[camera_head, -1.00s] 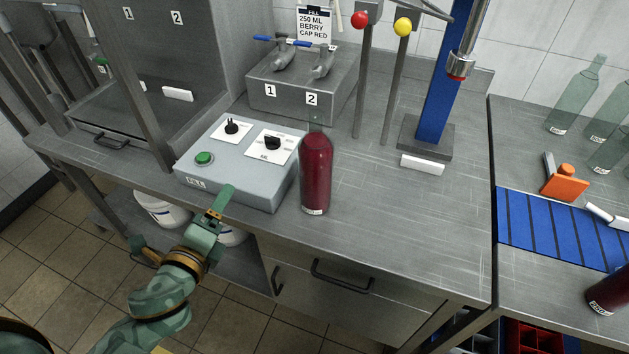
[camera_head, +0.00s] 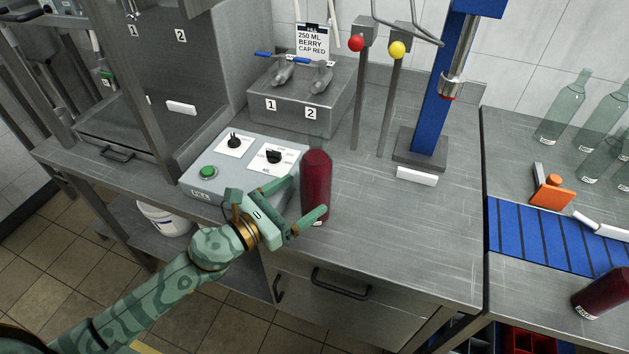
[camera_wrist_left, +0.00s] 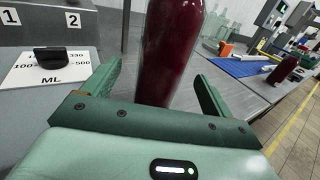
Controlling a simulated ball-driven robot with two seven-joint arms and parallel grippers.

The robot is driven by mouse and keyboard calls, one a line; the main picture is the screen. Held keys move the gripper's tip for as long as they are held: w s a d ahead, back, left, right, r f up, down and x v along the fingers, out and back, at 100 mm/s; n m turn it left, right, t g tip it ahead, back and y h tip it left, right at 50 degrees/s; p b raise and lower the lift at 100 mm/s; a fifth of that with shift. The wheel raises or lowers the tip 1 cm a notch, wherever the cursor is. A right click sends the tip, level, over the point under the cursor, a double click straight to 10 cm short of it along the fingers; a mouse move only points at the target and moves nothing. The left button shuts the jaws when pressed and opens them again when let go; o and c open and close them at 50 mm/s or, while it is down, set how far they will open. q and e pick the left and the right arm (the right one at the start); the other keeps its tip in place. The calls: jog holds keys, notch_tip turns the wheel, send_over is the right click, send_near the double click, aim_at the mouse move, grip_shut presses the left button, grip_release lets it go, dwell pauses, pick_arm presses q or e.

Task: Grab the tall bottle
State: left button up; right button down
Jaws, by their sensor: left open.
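In the left wrist view the bottle (camera_wrist_left: 168,55) stands between the two spread fingers, with a gap visible on each side. Its base is hidden there by the gripper body. My right gripper is not in view.
The control box (camera_head: 215,190) with a green button and two knobs sits close to the left of the gripper. A blue-columned stand (camera_head: 432,120) rises behind right.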

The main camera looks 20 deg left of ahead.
aim_at(322, 181)
pick_arm(q)
jog(key=x, duration=0.3)
jog(key=p+x, duration=0.1)
jog(key=x, duration=0.2)
jog(key=shift+w+d+r, duration=0.2)
jog(key=shift+d, duration=0.1)
jog(key=c, duration=1.5)
jog(key=shift+r, duration=0.1)
jog(key=shift+c, duration=1.4)
